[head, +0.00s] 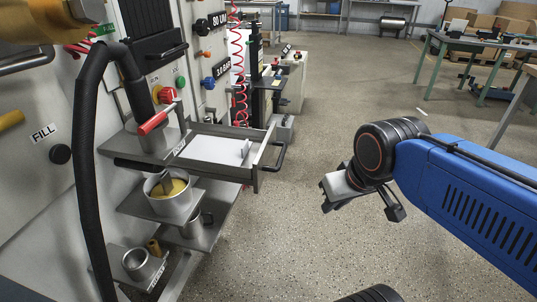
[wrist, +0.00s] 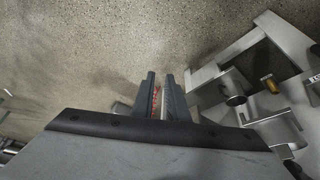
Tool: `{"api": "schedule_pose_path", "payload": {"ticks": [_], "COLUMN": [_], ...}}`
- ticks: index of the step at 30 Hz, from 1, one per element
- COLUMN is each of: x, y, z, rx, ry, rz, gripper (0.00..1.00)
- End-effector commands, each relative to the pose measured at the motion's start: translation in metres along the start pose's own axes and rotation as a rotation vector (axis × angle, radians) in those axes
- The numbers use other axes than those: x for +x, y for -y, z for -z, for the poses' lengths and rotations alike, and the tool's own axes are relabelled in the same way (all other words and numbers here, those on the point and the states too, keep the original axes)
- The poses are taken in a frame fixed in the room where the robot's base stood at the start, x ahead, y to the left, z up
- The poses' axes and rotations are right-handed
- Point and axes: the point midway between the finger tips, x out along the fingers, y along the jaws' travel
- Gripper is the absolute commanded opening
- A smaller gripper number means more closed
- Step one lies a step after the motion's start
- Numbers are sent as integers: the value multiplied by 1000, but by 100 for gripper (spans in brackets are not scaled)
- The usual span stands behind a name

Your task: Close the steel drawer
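The steel drawer (head: 261,179) is pulled out from the machine on the left in the head view. A white sheet (head: 215,150) lies in it, with a small pale upright piece near its front. Its dark bar handle (head: 279,156) faces right, toward the open floor. My gripper (head: 362,208) is to the right of the handle, apart from it, with clear space between. Its fingers stand apart with nothing held. In the wrist view my gripper (wrist: 161,90) shows two dark fingers with a narrow gap and a red thing seen behind. I cannot tell the drawer clearly in the wrist view.
A steel pot with yellow contents (head: 169,195) stands on a shelf below the drawer. A thick black hose (head: 88,170) hangs at the left. The floor (head: 310,130) between drawer and arm is clear. Green-legged tables (head: 433,65) stand far right.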

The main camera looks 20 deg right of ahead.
Motion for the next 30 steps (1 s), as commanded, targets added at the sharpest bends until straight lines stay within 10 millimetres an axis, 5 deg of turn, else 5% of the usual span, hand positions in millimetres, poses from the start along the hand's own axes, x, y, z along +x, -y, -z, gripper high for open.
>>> {"api": "schedule_pose_path", "payload": {"ticks": [8,19,30], "x": [-5,-3,24], "y": [5,12,9], "z": [37,140,243], "rx": [282,1058,1808], "ry": [46,191,373], "rz": [28,61,17], "gripper": [0,0,0]}}
